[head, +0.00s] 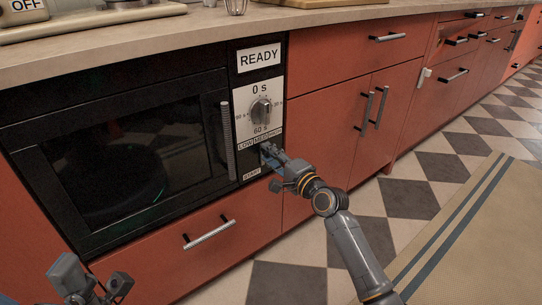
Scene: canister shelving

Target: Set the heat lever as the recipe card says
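The microwave's control panel (262,110) has a READY display, a round timer dial (260,111) marked 0 s at the top, and a LOW MED HIGH label (259,140) below. My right gripper (268,152) is at the panel just under this label, above the START label (251,173). It covers the spot where the heat lever would be, so the lever and its setting are hidden. Whether its fingers are shut or touch anything cannot be told. My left gripper (94,288) is at the bottom left, fingers apart and empty. No recipe card can be made out.
The microwave door (110,160) is closed, with a vertical handle (227,140) beside the panel. A drawer (200,245) lies below. Red cabinets (345,130) extend right under the counter (200,38). The checkered floor and a beige rug (485,235) are clear at right.

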